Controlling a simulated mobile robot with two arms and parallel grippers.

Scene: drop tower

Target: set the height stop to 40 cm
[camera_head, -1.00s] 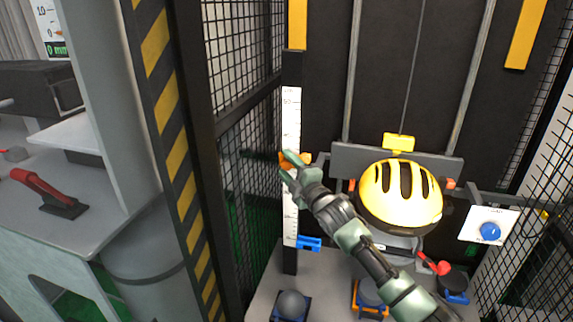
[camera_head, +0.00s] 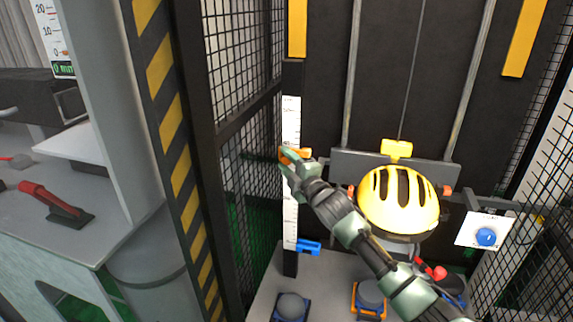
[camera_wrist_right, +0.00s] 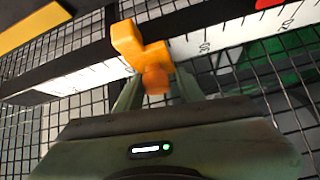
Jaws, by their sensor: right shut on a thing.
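The height stop is an orange block (camera_head: 303,152) on an upright white scale (camera_head: 290,210) fixed to a black post. My right gripper (camera_head: 290,163) reaches it from the lower right and is shut on its knob. In the right wrist view the orange stop (camera_wrist_right: 140,45) sits across the scale strip (camera_wrist_right: 240,32), its knob between my right fingertips (camera_wrist_right: 156,88). A mark that looks like 20 shows to the right of the stop. The marks behind the stop are hidden, so its exact reading cannot be told. My left gripper is out of view.
A yellow helmet (camera_head: 375,212) hangs on a carriage between rails, right of the scale and close to my right arm. A blue clip (camera_head: 309,247) is low on the scale. A mesh fence (camera_head: 245,150) stands left. A blue button (camera_head: 486,237) is at the right.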

